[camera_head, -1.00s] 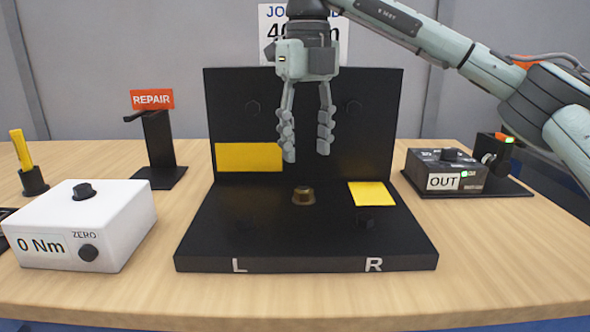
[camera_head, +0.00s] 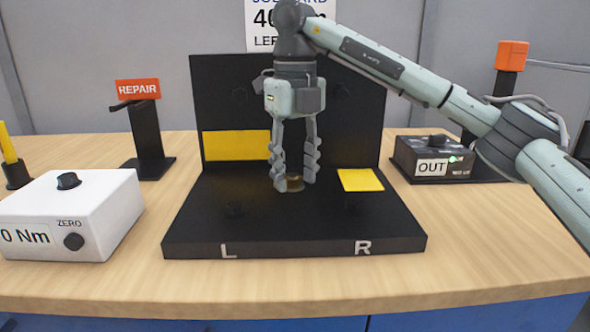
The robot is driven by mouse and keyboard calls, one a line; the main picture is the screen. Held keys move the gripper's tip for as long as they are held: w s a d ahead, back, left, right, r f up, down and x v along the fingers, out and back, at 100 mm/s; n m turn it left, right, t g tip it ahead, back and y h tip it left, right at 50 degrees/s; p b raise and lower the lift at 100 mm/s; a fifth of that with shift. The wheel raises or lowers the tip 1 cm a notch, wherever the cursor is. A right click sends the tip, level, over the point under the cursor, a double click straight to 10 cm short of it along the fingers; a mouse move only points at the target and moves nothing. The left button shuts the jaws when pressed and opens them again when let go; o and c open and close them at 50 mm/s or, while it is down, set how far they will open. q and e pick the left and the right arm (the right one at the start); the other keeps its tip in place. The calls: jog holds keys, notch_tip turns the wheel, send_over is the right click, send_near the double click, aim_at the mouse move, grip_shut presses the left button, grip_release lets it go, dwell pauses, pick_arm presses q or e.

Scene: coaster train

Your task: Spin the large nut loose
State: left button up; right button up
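The large nut (camera_head: 295,184) is a small brass-coloured piece on the flat base of the black fixture (camera_head: 290,225), behind the middle between the L and R marks. My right gripper (camera_head: 295,186) points straight down over it, with its fingertips at the nut's height and partly hiding it. The fingers are apart, one to each side of the nut. I cannot tell whether they touch it. My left gripper is not in view.
Yellow patches (camera_head: 360,180) mark the fixture's base and back wall. A white torque box (camera_head: 70,215) stands at left, with a REPAIR stand (camera_head: 147,135) behind it. A dark OUT box (camera_head: 433,157) stands at right. The table's front strip is clear.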

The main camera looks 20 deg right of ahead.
grip_shut()
jog(key=shift+n, duration=0.3)
